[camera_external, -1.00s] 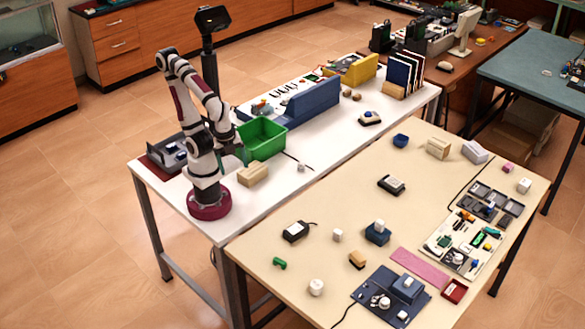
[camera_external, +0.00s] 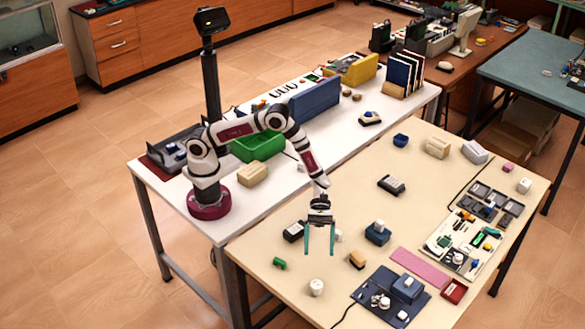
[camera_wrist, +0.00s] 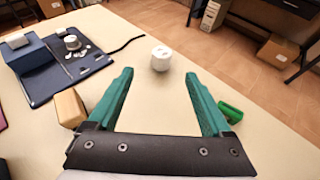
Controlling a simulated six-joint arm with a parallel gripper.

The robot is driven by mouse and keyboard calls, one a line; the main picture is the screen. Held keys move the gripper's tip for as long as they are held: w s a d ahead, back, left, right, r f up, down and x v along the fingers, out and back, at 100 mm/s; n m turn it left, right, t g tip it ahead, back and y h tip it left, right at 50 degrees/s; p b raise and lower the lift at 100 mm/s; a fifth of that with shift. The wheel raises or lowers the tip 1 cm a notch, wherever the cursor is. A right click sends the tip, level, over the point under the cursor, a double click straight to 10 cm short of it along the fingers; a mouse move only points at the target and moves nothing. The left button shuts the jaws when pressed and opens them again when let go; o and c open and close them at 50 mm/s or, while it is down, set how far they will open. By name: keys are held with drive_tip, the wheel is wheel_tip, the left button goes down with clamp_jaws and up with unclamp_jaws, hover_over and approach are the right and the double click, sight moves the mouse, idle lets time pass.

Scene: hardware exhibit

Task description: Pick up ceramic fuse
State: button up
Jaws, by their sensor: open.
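A short white cylinder (camera_external: 316,287), which looks like the ceramic fuse, stands upright near the front edge of the cream table. In the wrist view the white cylinder (camera_wrist: 161,58) appears just beyond the fingertips, roughly centred between them. My gripper (camera_external: 319,252) is open and empty, with its green fingers pointing down above the table. The wrist view also shows my gripper (camera_wrist: 159,76) spread wide. The gripper and the cylinder are apart. A smaller white block (camera_external: 338,236) is partly hidden behind my gripper.
A tan block (camera_wrist: 70,107) lies left of the fingers in the wrist view, and a green piece (camera_wrist: 231,112) lies close to the right finger. A dark blue mat (camera_wrist: 42,93) bears parts at left. A black box (camera_external: 295,231) sits behind the gripper. Bare tabletop surrounds the cylinder.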

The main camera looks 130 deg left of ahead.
sight(316, 292)
drive_tip(key=x, duration=1.5)
drive_tip(key=shift+s+d+f, duration=0.2)
drive_tip(key=shift+d+f, duration=0.05)
drive_tip(key=shift+f, duration=0.05)
clamp_jaws()
